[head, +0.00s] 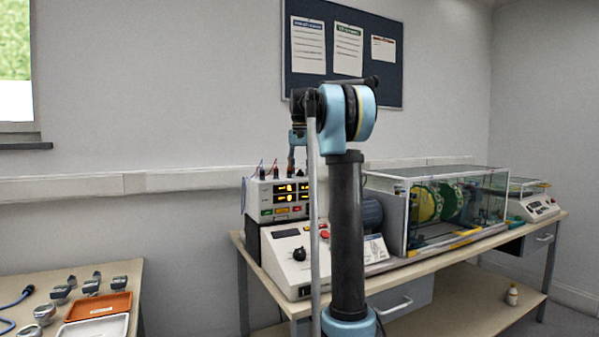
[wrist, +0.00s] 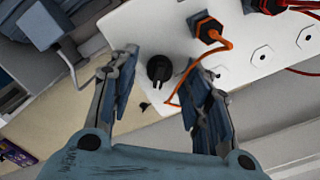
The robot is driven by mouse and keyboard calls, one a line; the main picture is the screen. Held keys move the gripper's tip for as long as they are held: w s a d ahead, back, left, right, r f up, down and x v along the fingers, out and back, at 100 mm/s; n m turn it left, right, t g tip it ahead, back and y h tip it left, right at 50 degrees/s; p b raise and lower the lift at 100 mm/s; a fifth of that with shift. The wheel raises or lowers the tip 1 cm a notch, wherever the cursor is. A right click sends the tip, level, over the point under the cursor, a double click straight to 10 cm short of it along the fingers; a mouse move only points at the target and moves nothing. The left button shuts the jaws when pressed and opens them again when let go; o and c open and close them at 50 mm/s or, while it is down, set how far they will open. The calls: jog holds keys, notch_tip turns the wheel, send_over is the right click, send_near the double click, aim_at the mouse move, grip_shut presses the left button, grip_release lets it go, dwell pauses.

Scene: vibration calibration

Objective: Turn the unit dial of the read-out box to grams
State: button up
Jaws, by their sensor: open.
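The read-out box (head: 262,190) is a pale box with lit yellow digits, standing at the left end of the bench in the head view. Its white top panel (wrist: 165,22) fills the upper middle of the wrist view. A black dial (wrist: 159,68) stands on that panel. My gripper (wrist: 163,75) is open, with one finger to each side of the dial in the picture. I see no clear contact between the fingers and the dial. The dial's markings cannot be read. In the head view my gripper is mostly hidden behind my arm.
Plugs with orange (wrist: 208,29) and red leads rise from the panel close to the right finger. A console (head: 285,262) with its own black knob sits below the box. A glass-cased machine (head: 400,215) stands to the right. A side table holds an orange tray (head: 100,306).

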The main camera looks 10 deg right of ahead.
notch_tip(320, 180, up, 12)
dwell(0.7)
jog(key=shift+f, duration=0.1)
dwell(0.3)
